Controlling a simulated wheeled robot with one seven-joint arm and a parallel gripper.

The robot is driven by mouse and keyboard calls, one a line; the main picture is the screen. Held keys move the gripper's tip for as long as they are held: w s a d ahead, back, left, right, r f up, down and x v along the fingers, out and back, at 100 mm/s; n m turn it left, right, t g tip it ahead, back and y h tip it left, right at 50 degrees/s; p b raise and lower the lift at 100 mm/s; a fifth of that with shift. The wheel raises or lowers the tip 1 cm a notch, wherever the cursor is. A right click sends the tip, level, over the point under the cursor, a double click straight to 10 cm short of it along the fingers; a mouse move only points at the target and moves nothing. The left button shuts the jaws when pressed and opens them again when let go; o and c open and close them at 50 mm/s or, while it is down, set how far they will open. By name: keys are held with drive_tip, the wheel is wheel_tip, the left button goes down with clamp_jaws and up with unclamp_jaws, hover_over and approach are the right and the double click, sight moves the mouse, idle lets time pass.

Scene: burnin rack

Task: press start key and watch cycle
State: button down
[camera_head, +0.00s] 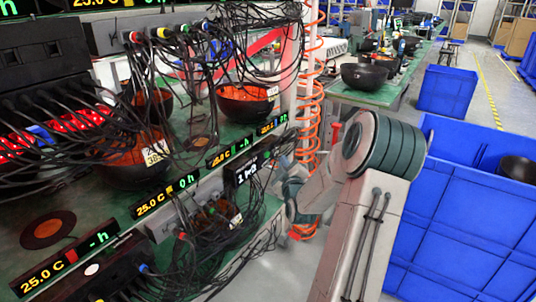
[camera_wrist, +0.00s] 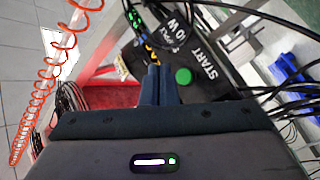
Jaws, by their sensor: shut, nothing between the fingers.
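The green round start key (camera_wrist: 183,76) sits on a dark box (camera_wrist: 205,62) marked START in the wrist view. My gripper (camera_wrist: 154,70) is shut and empty. Its two dark fingers lie side by side, just left of the key in the picture, and do not cover it. I cannot tell how far the tips are from the box. In the head view my arm reaches toward the rack's right end, and the fingertips cannot be made out. Lit cycle displays (camera_head: 51,268) on the rack read 25.0 C with green hour readings.
Black cables (camera_head: 185,240) hang densely over the rack shelves, among dark bowls (camera_head: 245,101). An orange coiled hose (camera_head: 312,75) hangs beside my arm; the hose (camera_wrist: 45,95) also shows in the wrist view. Blue crates (camera_head: 455,215) stand to the right. Floor beyond is open.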

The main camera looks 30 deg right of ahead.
drive_tip(key=shift+w+a+b, duration=0.25)
drive_tip(key=shift+w+b, duration=0.05)
drive_tip(key=shift+w, duration=0.3)
drive_tip(key=shift+w+a+b, duration=0.25)
drive_tip(key=shift+w+b, duration=0.05)
drive_tip(key=shift+w, duration=0.3)
drive_tip(key=shift+w, duration=0.1)
idle(1.1)
drive_tip(key=shift+w+a+b, duration=0.15)
drive_tip(key=shift+w+b, duration=0.15)
drive_tip(key=shift+b, duration=0.2)
drive_tip(key=shift+w+a+b, duration=0.15)
drive_tip(key=shift+w+b, duration=0.2)
idle(0.4)
drive_tip(key=shift+s, duration=0.15)
drive_tip(key=shift+s+d+b, duration=0.3)
drive_tip(key=shift+s+b, duration=0.05)
drive_tip(key=shift+s, duration=0.25)
drive_tip(key=s, duration=0.1)
drive_tip(key=s+d+b, duration=0.1)
drive_tip(key=s, duration=0.1)
drive_tip(key=s+d, duration=0.1)
drive_tip(key=shift+s, duration=0.3)
idle(0.3)
